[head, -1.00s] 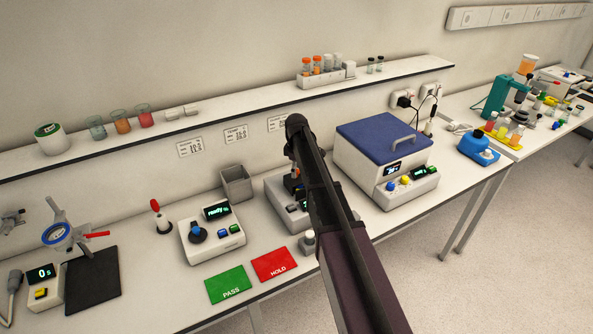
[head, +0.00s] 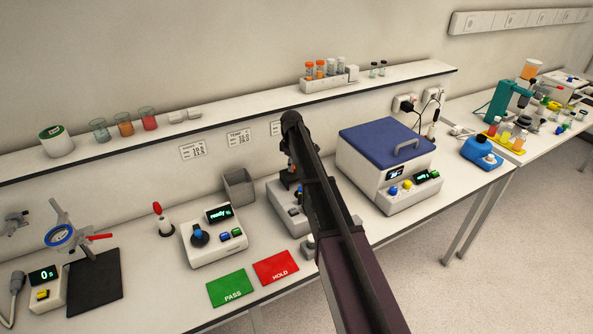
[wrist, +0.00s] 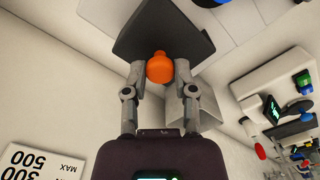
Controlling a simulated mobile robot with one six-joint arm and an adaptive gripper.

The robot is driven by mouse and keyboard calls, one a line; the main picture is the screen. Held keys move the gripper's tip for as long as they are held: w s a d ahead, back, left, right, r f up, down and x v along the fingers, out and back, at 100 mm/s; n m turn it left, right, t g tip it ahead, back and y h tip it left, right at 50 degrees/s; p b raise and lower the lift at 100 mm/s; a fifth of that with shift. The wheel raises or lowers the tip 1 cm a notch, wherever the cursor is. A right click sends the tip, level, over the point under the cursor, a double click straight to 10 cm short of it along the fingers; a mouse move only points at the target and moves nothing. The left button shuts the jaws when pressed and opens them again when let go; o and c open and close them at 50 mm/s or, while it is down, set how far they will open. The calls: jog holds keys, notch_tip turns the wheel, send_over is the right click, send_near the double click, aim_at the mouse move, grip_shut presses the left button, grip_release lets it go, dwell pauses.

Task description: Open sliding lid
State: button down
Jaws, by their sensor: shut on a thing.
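In the wrist view my gripper (wrist: 160,74) is shut on an orange knob (wrist: 159,64), with one grey finger on each side of it. A dark grey panel (wrist: 150,28) lies directly behind the knob; it looks like the sliding lid, but how the knob joins it is hidden. In the head view my arm covers the middle of a light grey device (head: 284,207). My fingertips and the lid are mostly hidden there, so I cannot tell how far the lid stands open.
A grey open bin (head: 239,188) stands just left of the device. A white box with a blue lid (head: 384,138) stands close on the right. Green PASS (head: 231,288) and red HOLD (head: 276,267) mats lie in front. A shelf (head: 230,116) runs above with jars and tubes.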

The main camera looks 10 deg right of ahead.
jog(key=shift+w+a, duration=0.1)
jog(key=shift+w, duration=0.25)
jog(key=shift+c, duration=2.1)
grip_release()
jog(key=shift+s, duration=0.15)
